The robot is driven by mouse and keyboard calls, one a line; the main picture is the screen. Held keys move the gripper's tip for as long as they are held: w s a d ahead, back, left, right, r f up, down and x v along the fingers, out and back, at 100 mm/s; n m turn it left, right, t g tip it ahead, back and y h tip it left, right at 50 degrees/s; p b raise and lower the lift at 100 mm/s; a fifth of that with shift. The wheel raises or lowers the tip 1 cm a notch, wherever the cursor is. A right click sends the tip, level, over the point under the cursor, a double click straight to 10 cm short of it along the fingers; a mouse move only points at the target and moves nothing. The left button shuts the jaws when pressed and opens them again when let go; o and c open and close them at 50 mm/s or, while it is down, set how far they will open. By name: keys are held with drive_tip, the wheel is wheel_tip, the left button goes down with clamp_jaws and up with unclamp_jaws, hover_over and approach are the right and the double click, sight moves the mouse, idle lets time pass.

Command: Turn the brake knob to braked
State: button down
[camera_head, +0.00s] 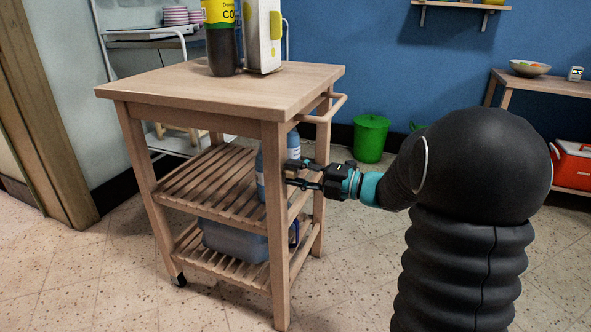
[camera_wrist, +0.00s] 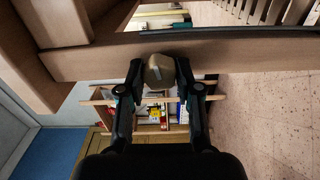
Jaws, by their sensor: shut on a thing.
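The brake knob (camera_wrist: 159,72) is a tan, faceted knob with a pale line on its face, in the upper middle of the wrist view. It sits against a wooden rail (camera_wrist: 95,62) of the cart. My gripper (camera_wrist: 160,80) has one dark finger on each side of the knob and is shut on it. In the head view, my gripper (camera_head: 292,174) reaches in from the right to the near right leg of the wooden cart (camera_head: 215,95). The knob cannot be made out in the head view. I cannot tell which setting its line marks.
A dark bottle with a yellow label (camera_head: 222,45) and a white carton (camera_head: 262,35) stand on the cart top. A blue bottle (camera_head: 293,145) is on the middle shelf, close to my gripper. A green bin (camera_head: 371,138) stands behind. Floor at the front left is clear.

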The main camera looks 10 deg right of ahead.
drive_tip(key=shift+w+d+r+m+p, duration=0.1)
drive_tip(key=shift+m+p, duration=0.4)
drive_tip(key=shift+m, duration=0.7)
drive_tip(key=c, duration=0.8)
unclamp_jaws()
drive_tip(key=shift+o, duration=0.2)
drive_tip(key=v, duration=1.2)
